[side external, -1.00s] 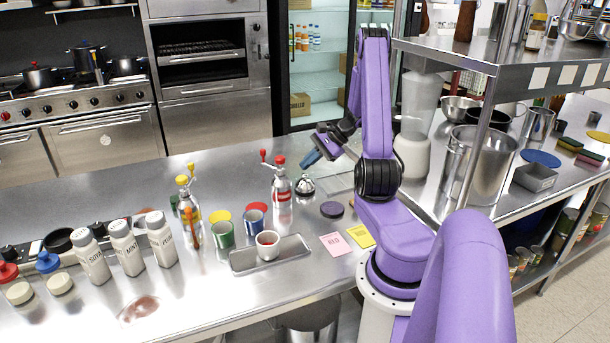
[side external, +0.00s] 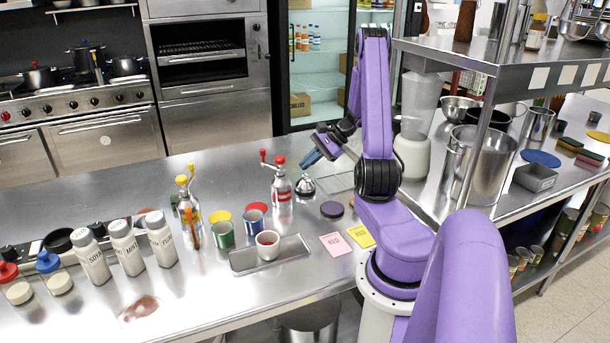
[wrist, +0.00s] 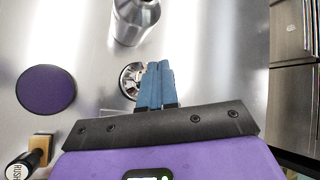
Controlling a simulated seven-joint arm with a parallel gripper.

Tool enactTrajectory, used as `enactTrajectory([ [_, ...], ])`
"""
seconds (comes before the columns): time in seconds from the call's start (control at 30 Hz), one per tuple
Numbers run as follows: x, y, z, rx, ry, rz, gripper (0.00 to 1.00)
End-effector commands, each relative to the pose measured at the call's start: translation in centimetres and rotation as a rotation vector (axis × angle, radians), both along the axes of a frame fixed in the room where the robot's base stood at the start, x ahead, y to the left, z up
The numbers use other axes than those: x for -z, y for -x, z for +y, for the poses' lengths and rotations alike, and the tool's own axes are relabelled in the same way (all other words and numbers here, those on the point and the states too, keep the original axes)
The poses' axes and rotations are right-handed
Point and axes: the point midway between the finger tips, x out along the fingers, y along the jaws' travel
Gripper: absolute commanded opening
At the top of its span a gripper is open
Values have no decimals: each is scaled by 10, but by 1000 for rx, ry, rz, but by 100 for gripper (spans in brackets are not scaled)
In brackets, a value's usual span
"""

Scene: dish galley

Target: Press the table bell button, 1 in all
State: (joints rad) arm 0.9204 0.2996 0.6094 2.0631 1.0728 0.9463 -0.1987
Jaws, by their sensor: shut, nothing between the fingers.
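The table bell (side external: 305,186) is a small silver dome on a dark base, standing on the steel counter to the right of the red-topped bottle. In the wrist view the bell (wrist: 130,78) shows beside and partly behind my fingers. My gripper (side external: 310,158) has blue fingers, shut with nothing between them. It is just above the bell in the side view, and its fingertips (wrist: 158,66) overlap the bell's right part in the wrist view.
A red-topped bottle (side external: 281,184) stands close to the left of the bell. A dark purple disc (side external: 332,209) lies in front of it. A metal tray (side external: 271,256) with a cup, and pink (side external: 336,244) and yellow (side external: 359,236) cards, lie nearer. The counter behind the bell is clear.

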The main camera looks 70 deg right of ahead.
Motion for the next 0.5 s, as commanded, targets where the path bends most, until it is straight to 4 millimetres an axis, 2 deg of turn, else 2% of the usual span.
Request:
enactTrajectory([
  [0.5, 9, 0, 0, 1, 1, 0, 0],
])
